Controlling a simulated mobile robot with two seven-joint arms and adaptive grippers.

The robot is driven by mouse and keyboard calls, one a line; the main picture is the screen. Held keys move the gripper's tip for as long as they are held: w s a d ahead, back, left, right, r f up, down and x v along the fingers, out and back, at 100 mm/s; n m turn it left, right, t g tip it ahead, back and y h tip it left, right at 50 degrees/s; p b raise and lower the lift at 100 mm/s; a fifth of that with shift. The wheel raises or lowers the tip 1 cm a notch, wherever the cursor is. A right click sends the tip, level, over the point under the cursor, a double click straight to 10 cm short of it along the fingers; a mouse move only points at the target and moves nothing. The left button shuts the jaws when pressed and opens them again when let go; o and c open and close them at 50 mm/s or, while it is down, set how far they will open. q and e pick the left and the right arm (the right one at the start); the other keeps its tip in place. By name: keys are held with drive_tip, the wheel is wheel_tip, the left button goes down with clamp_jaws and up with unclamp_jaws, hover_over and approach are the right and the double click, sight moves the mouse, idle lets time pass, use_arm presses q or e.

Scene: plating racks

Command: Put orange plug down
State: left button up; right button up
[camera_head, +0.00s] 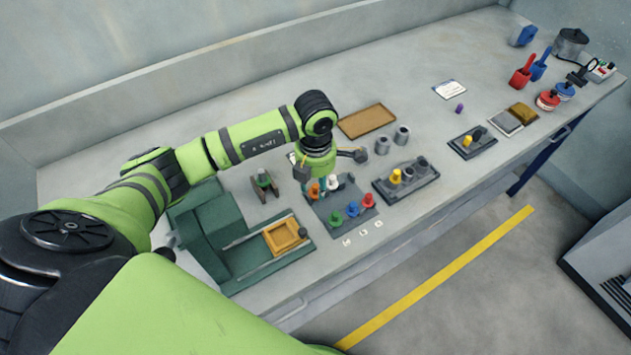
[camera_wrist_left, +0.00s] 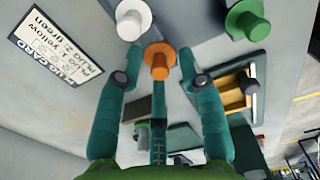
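The orange plug (camera_head: 314,191) stands on the dark grey plug board (camera_head: 346,217), beside the white plug (camera_head: 333,183). My left gripper (camera_head: 321,187) is low over the board's back part, right at the orange plug. In the left wrist view, the orange plug (camera_wrist_left: 159,60) lies between the spread teal fingertips (camera_wrist_left: 160,58), with gaps on both sides. The gripper looks open around it. The white plug (camera_wrist_left: 131,20) is close to one fingertip. My right gripper is in neither view.
Green (camera_head: 336,221), blue (camera_head: 352,209) and red (camera_head: 368,200) plugs stand along the board's front. A dark rack (camera_head: 407,188) with a yellow plug is to the right. A green fixture (camera_head: 224,240) with an orange tray (camera_head: 284,236) is left.

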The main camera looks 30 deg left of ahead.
sight(316, 185)
use_arm(q)
wheel_tip(316, 185, up, 3)
drive_tip(key=shift+w+r+b, duration=0.1)
drive_tip(key=shift+r+b, duration=0.1)
drive_tip(key=shift+b, duration=0.9)
wheel_tip(316, 185, up, 9)
drive_tip(key=b, duration=0.2)
